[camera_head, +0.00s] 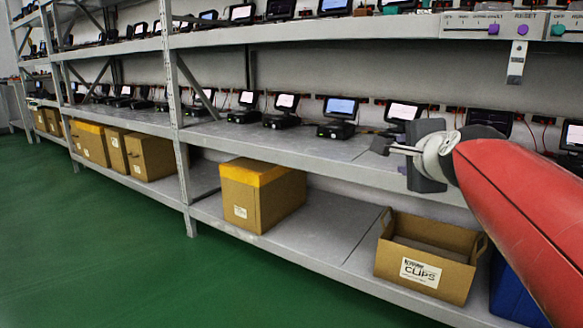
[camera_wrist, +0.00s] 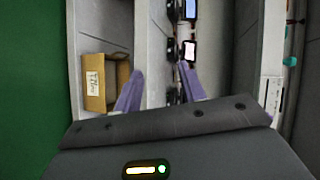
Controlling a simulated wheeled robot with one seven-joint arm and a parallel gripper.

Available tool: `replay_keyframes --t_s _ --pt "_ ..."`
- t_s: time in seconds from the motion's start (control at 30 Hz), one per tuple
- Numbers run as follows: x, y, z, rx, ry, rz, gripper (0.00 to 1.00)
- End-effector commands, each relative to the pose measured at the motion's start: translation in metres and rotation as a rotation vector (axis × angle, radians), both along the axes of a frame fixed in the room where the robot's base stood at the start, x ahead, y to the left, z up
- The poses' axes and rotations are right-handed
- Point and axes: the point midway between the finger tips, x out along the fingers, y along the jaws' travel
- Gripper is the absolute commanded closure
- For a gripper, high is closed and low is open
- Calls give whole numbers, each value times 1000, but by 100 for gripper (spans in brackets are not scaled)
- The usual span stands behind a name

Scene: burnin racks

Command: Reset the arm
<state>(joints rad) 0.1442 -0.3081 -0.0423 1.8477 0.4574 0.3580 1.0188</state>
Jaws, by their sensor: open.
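My red arm (camera_head: 520,215) reaches in from the right edge of the head view. My gripper (camera_head: 388,147) is at its end, pointing left, in front of the middle shelf's edge. In the wrist view my gripper (camera_wrist: 160,85) shows two purple fingers spread apart with nothing held between them. The view past the fingers takes in the shelf and its terminals, turned sideways. Part of the shelf behind my gripper is hidden in the head view.
A grey rack (camera_head: 290,150) carries rows of small terminals (camera_head: 340,108). An open cardboard box marked CLIPS (camera_head: 425,270) and a yellow-topped box (camera_head: 262,195) stand on the lowest shelf. A blue bin (camera_head: 510,290) is partly behind my arm. Green floor (camera_head: 100,250) is clear at left.

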Motion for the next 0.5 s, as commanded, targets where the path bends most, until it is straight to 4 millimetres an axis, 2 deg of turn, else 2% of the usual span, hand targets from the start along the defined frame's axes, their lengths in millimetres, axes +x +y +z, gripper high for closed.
replay_keyframes --t_s 0.03,0.1,0.2,0.3,0.5 --pt "-23 16 -27 -129 78 80 59" --pt "-55 34 -68 -322 189 203 59" --pt "-101 50 -121 -568 323 382 59" --pt "-141 58 -165 -765 427 545 59" --pt "-208 61 -232 -1054 576 829 59"
